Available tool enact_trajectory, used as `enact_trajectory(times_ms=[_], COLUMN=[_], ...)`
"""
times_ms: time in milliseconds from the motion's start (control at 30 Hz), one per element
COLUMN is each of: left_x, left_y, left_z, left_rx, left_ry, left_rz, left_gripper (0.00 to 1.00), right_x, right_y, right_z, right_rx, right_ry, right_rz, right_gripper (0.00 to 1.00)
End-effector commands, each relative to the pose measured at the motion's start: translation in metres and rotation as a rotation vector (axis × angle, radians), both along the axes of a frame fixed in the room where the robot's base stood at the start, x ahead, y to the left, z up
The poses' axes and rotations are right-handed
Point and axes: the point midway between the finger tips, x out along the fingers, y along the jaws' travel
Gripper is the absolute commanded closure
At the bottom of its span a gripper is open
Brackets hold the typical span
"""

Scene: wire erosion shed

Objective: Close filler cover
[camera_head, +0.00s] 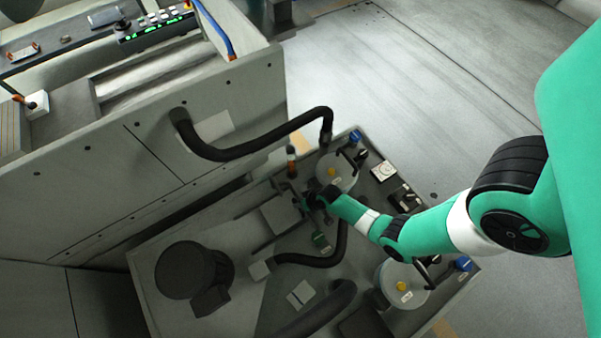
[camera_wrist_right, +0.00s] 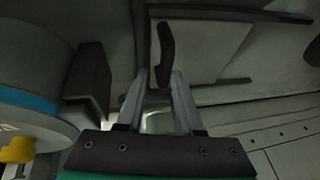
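A light grey square panel (camera_wrist_right: 200,48) with a dark handle (camera_wrist_right: 166,48) lies ahead of my right gripper in the right wrist view; it may be the filler cover. In the head view a grey square plate (camera_head: 281,214) on the tank unit appears to be the same part. Its hinge and exact angle are unclear. My right gripper (camera_wrist_right: 158,82) has its two fingers apart with a gap between them. The dark handle shows just beyond the fingertips; I cannot tell whether they touch it. In the head view the right gripper (camera_head: 302,197) is small beside the plate. My left gripper is out of view.
A round white lid (camera_head: 336,172) with a yellow knob is close to my right gripper. A second lid (camera_head: 404,284) stands nearer the front. A black hose (camera_head: 255,147) arches from the large machine (camera_head: 95,190) to the unit. Clear floor (camera_head: 390,80) lies behind.

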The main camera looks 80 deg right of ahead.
Motion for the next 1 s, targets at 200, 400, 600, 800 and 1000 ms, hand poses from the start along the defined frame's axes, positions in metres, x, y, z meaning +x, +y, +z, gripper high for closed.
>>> enact_trajectory(times_ms=[200, 400, 600, 800, 1000], left_x=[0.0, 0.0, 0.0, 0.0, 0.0], left_y=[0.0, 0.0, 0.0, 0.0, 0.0], left_z=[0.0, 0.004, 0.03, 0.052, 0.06], left_rx=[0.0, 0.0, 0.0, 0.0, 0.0], left_ry=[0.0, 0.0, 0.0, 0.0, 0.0], left_rz=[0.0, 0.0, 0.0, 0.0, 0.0], left_gripper=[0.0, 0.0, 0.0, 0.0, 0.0], right_x=[0.001, -0.001, -0.016, -0.035, -0.045], right_y=[0.001, 0.002, 0.006, 0.013, 0.016], right_z=[0.0, 0.006, 0.042, 0.084, 0.105], right_rx=[0.002, 0.003, 0.003, 0.002, 0.003], right_ry=[-0.001, -0.001, -0.002, -0.002, -0.002], right_rz=[0.0, 0.0, -0.001, -0.002, 0.0], right_gripper=[0.5, 0.5, 0.5, 0.5, 0.5])
